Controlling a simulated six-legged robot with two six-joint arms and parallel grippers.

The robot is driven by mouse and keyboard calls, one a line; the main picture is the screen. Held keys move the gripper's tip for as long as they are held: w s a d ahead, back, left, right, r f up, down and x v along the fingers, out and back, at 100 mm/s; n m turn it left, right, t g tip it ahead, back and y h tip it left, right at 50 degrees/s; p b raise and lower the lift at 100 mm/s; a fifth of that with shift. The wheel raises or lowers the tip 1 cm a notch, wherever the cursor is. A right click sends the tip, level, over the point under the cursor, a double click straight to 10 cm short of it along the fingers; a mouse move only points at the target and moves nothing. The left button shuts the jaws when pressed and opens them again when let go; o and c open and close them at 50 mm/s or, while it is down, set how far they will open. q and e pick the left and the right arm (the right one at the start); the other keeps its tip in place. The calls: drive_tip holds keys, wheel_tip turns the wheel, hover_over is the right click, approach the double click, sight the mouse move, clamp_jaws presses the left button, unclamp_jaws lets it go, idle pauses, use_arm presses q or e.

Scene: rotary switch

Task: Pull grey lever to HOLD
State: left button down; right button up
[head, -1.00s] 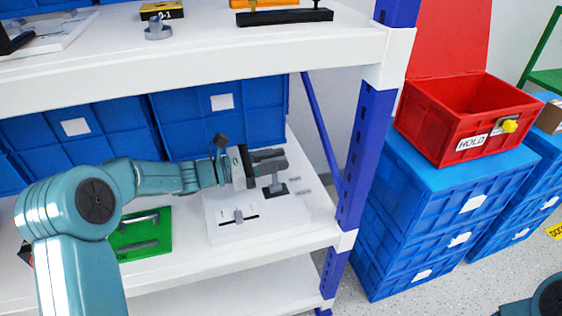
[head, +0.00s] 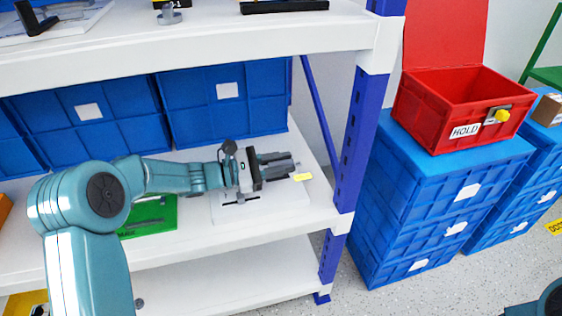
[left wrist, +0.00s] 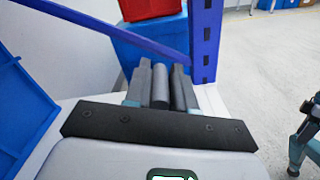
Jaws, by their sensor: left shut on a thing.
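My left gripper (head: 292,165) reaches in from the left over a white panel (head: 275,205) on the middle shelf. In the left wrist view its fingers (left wrist: 161,88) are shut on a grey rounded bar, the grey lever (left wrist: 160,85). In the head view the gripper hides the lever and its base. A yellow label (head: 302,177) lies on the panel just right of the fingertips; its text is too small to read. My right gripper is not in view.
A small slider (head: 240,198) sits on the panel below my gripper. A green board (head: 150,217) lies to the left. Blue crates (head: 226,110) stand behind, and a blue shelf post (head: 355,150) rises to the right. The red box (head: 430,110) with a yellow knob stands beyond.

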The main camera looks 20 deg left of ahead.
use_arm(q)
drive_tip(key=shift+s+d+f, duration=0.1)
drive_tip(key=shift+s+f, duration=0.05)
drive_tip(key=shift+f, duration=0.1)
idle(0.3)
drive_tip(key=c, duration=0.9)
unclamp_jaws()
drive_tip(key=shift+c, duration=0.2)
drive_tip(key=shift+r, duration=0.1)
drive_tip(key=shift+s+a, duration=0.15)
drive_tip(key=shift+a, duration=0.3)
drive_tip(key=p+v, duration=0.4)
drive_tip(key=v, duration=1)
drive_tip(key=shift+s+a, duration=0.45)
drive_tip(key=shift+a, duration=0.1)
